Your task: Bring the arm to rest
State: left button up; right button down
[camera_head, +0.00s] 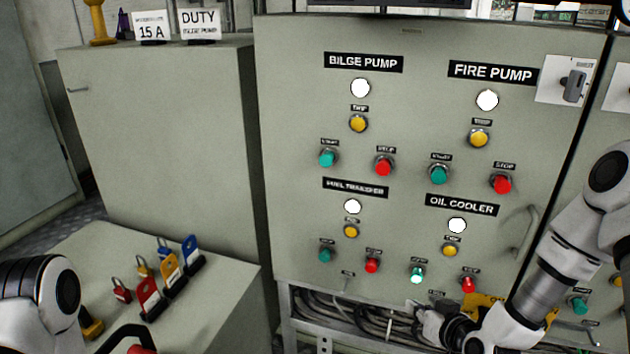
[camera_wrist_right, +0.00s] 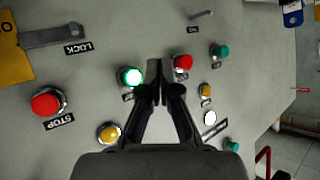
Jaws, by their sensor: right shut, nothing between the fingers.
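My right arm comes in from the right in the head view. Its gripper (camera_head: 428,318) is low in front of the control cabinet (camera_head: 300,180), below the oil cooler buttons. The wrist view shows its two fingers (camera_wrist_right: 158,85) shut and empty. Their tips appear between a lit green button (camera_wrist_right: 130,76) and a red button (camera_wrist_right: 183,63); whether they touch the panel cannot be told. The lit green button of the oil cooler group (camera_head: 416,275) also shows in the head view. My left arm shows only as a link at the lower left; its gripper is out of view.
Padlocks (camera_head: 148,298) in several colours stand on a grey bench top (camera_head: 215,265) at the lower left. Cables (camera_head: 345,320) run in the open bay under the cabinet. A yellow piece (camera_head: 485,301) is partly hidden behind my right arm.

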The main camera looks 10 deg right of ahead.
jog(key=s+a+f+n+g, duration=0.3)
jog(key=s+a+f+g, duration=0.3)
jog(key=s+f, duration=0.55)
jog(key=s+a+f+m+g+h, duration=0.15)
jog(key=s+f+g, duration=0.55)
jog(key=s, duration=0.7)
notch_tip(320, 180, up, 20)
jog(key=p, duration=2)
jog(key=shift+s+a+f+t+p, duration=0.15)
jog(key=shift+s+f+t+p, duration=0.1)
jog(key=shift+s+t+p, duration=0.05)
jog(key=shift+m, duration=0.25)
